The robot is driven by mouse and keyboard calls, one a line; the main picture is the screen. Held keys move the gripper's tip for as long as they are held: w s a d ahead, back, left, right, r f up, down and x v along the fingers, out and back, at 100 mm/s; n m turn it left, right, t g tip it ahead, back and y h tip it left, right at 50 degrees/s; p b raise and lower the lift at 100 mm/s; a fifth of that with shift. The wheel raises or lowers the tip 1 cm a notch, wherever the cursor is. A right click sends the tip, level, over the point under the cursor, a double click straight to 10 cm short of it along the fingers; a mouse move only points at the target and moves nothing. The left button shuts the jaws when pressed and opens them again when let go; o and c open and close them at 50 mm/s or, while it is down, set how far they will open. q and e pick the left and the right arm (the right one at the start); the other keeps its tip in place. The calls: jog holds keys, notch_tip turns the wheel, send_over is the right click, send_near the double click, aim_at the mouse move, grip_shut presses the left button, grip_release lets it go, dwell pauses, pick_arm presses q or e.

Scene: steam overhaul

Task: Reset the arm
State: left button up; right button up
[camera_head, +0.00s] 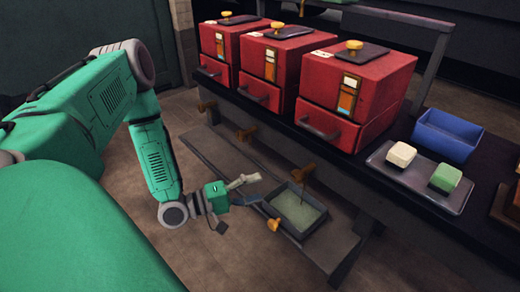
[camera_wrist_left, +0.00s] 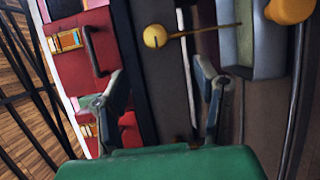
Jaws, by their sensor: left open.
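My left arm is green and reaches in from the left in the head view. Its gripper (camera_head: 248,190) is open and empty, low in front of the bench and beside a grey pan (camera_head: 273,203) of greenish liquid. In the left wrist view the two fingers (camera_wrist_left: 161,72) are spread apart with nothing between them. A round brass knob on a thin rod (camera_wrist_left: 155,36) shows beyond the fingers. My right gripper is in neither view.
Three red boxes (camera_head: 374,78) with drawers stand on the dark bench. A grey tray (camera_head: 400,185) with a cream block (camera_head: 401,154) and a green block (camera_head: 445,178) lies right, near a blue bin (camera_head: 447,136). Brass valves (camera_head: 246,133) stick out below.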

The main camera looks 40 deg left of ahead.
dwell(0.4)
pick_arm(q)
jog(key=s+d+f+m+g+y, duration=0.4)
jog(key=s+d+f+m+g, duration=0.5)
jog(key=d+f+g, duration=0.25)
jog(key=s+a+m+g+y, duration=0.2)
jog(key=s+m+g+y, duration=0.2)
jog(key=s, duration=0.6)
notch_tip(320, 180, up, 14)
jog(key=p, duration=1.4)
jog(key=shift+s+a, duration=0.15)
jog(key=shift+a, duration=0.05)
